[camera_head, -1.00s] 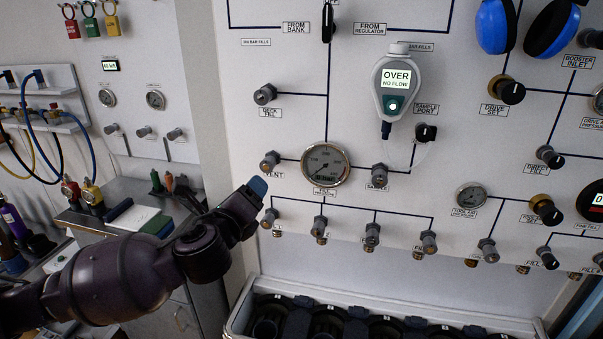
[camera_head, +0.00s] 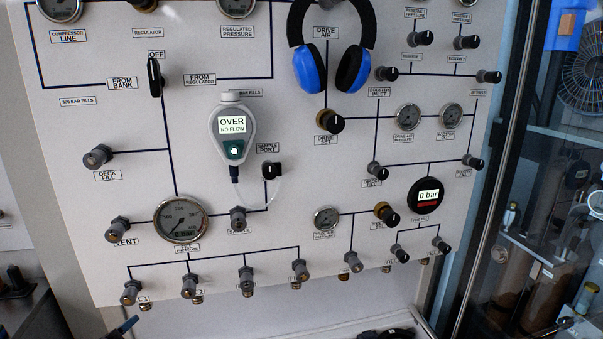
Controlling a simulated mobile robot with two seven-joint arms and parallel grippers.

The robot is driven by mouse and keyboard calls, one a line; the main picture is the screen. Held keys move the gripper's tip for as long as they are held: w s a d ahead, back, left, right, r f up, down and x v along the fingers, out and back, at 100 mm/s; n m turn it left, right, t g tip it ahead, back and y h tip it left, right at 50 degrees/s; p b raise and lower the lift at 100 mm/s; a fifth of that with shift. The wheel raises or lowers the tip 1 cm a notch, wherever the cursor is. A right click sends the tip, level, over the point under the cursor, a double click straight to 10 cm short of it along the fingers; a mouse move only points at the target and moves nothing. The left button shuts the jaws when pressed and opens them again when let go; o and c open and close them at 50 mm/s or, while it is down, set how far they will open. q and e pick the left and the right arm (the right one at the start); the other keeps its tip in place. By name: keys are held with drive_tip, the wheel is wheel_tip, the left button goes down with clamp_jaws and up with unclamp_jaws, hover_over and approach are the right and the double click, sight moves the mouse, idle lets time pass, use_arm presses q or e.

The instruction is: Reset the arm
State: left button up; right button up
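My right gripper is not in view.
The fill panel (camera_head: 75,185) fills most of the view, with valves, a fill pressure gauge (camera_head: 181,219) and a hanging meter (camera_head: 232,135) reading "OVER NO FLOW". Blue ear defenders (camera_head: 309,68) hang at the top. A glass-fronted area (camera_head: 540,230) is at the right.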

use_arm(q)
drive_tip(key=s+d+f+n+g+y, duration=0.2)
drive_tip(key=s+f+n, duration=0.9)
drive_tip(key=s+f, duration=0.6)
wheel_tip(320, 180, down, 5)
drive_tip(key=shift+s+d+r+g+b, duration=0.1)
drive_tip(key=shift+s+d+g+b, duration=0.25)
drive_tip(key=shift+g, duration=0.55)
